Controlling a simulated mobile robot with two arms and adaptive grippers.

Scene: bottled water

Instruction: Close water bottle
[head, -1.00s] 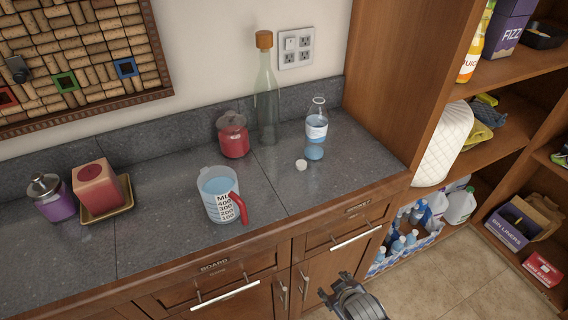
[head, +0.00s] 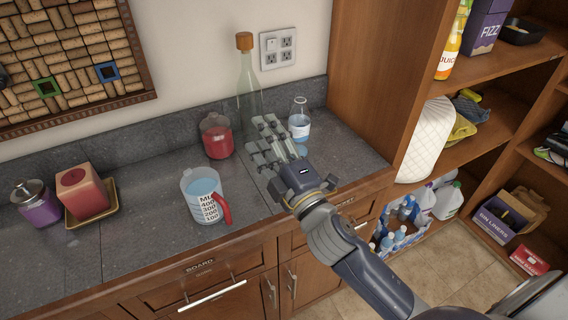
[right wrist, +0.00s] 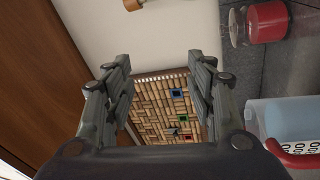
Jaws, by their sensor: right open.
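The water bottle (head: 299,122) stands upright on the counter near the wooden shelf side, in the head view. It is clear with a white and blue label, and I see no cap on its neck. Its lower part is partly behind my right gripper (head: 262,138). That gripper is open, with its fingers over the counter just left of the bottle. In the right wrist view the open jaws (right wrist: 160,75) have nothing between them. The small white cap is not visible; my right gripper covers that part of the counter. My left gripper is not in view.
A tall corked bottle (head: 250,90) and a red jar (head: 217,137) stand behind and left of my gripper. A measuring cup (head: 204,195) with a red handle stands nearer the front. A red box (head: 82,190) and purple jar (head: 36,204) are at left.

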